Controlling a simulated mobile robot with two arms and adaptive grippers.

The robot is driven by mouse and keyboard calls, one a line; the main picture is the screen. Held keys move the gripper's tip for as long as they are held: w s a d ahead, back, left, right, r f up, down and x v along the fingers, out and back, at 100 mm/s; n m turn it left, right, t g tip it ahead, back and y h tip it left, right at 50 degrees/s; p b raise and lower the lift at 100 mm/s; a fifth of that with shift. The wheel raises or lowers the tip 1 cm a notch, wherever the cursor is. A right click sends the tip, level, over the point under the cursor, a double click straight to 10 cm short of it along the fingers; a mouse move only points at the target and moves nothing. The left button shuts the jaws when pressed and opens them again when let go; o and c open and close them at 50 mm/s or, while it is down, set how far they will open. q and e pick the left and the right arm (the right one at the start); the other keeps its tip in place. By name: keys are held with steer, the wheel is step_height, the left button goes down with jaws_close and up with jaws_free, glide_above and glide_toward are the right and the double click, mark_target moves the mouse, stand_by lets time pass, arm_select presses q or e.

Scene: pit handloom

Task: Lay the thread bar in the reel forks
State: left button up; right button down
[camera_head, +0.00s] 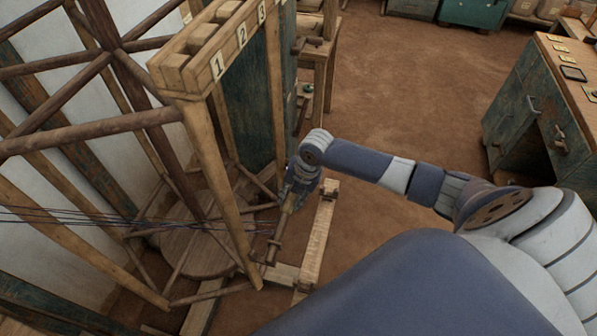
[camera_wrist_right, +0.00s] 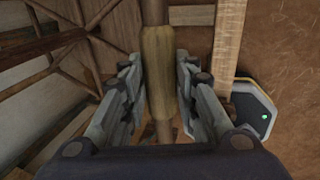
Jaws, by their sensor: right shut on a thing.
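My right gripper (camera_head: 292,198) reaches down beside the wooden frame and is shut on the thread bar (camera_head: 273,246), a thin wooden rod. In the right wrist view, the bar (camera_wrist_right: 157,75) has a thicker pale-brown grip section and runs lengthwise between the two fingers. Dark threads (camera_head: 110,216) run from the left edge toward the bar. The large wooden reel (camera_head: 95,125) with spokes stands at the left. I cannot clearly make out the reel forks; a notched wooden block (camera_head: 205,60) numbered 1, 2, 3 tops the frame. My left gripper is not in view.
A wooden floor beam (camera_head: 318,235) lies just right of the gripper. A round wooden disc (camera_head: 195,250) sits low inside the frame. A worn green cabinet (camera_head: 525,110) stands at the right. The brown floor (camera_head: 415,75) between is mostly clear.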

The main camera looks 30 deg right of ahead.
step_height(320, 180, down, 5)
steer(key=w+a+b, duration=0.2)
steer(key=b, duration=0.2)
steer(key=shift+w+b, duration=0.25)
steer(key=shift+b, duration=0.1)
stand_by(0.3)
steer(key=shift+a+f, duration=0.1)
steer(key=c, duration=1.2)
jaws_free()
steer(key=shift+s, duration=0.1)
steer(key=v, duration=1.2)
